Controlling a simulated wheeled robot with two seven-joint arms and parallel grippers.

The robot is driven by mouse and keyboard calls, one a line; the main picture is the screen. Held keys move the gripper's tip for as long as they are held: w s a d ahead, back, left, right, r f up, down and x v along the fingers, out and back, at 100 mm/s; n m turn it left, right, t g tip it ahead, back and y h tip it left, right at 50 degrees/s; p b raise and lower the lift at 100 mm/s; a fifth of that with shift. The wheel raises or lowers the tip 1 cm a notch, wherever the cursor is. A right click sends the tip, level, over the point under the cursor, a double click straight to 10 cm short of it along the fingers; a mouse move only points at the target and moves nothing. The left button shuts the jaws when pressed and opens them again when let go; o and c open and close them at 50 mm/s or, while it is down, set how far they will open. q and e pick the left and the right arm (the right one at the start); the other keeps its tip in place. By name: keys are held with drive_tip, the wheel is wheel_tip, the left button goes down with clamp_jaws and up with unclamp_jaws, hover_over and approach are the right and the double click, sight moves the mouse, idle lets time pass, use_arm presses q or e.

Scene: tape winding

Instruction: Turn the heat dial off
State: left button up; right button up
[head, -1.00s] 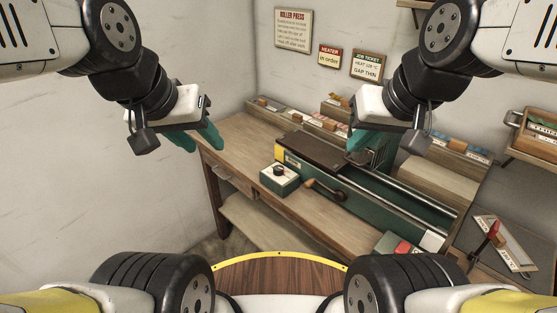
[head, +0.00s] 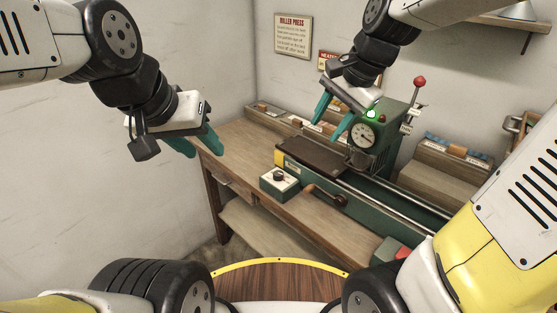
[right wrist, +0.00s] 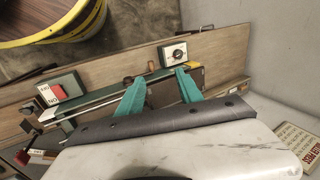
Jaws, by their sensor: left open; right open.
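The heat dial (head: 280,176) is a black knob on a pale plate, on top of a small green box at the table's front edge. It also shows in the right wrist view (right wrist: 179,54), beyond the fingertips. My right gripper (head: 332,118) is open and empty, in the air above and behind the dial, in front of the green press head. Its teal fingers also show in the right wrist view (right wrist: 160,82), apart from the dial. My left gripper (head: 202,146) is open and empty in the air, left of the dial above the table's left end.
A green roller press (head: 375,195) lies along the wooden table (head: 240,135). Its head carries a round gauge (head: 363,135), a lit green lamp (head: 371,114) and a red-knobbed lever (head: 419,82). A crank handle (head: 325,196) sits right of the dial. A red switch (right wrist: 57,90) shows in the right wrist view.

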drive_tip(key=w+a+f+m+g, duration=0.2)
drive_tip(key=w+a+f+m, duration=0.2)
drive_tip(key=w+f+m, duration=0.4)
drive_tip(key=m+g+h, duration=0.1)
drive_tip(key=m+h, duration=0.2)
drive_tip(key=m, duration=0.4)
hover_over(278, 173)
wheel_tip(278, 173, down, 11)
drive_tip(key=shift+d+r, duration=0.15)
drive_tip(key=shift+r, duration=0.05)
drive_tip(key=shift+f+m, duration=0.3)
drive_tip(key=shift+f, duration=0.35)
wheel_tip(278, 173, down, 7)
drive_tip(key=shift+r, duration=0.1)
clamp_jaws()
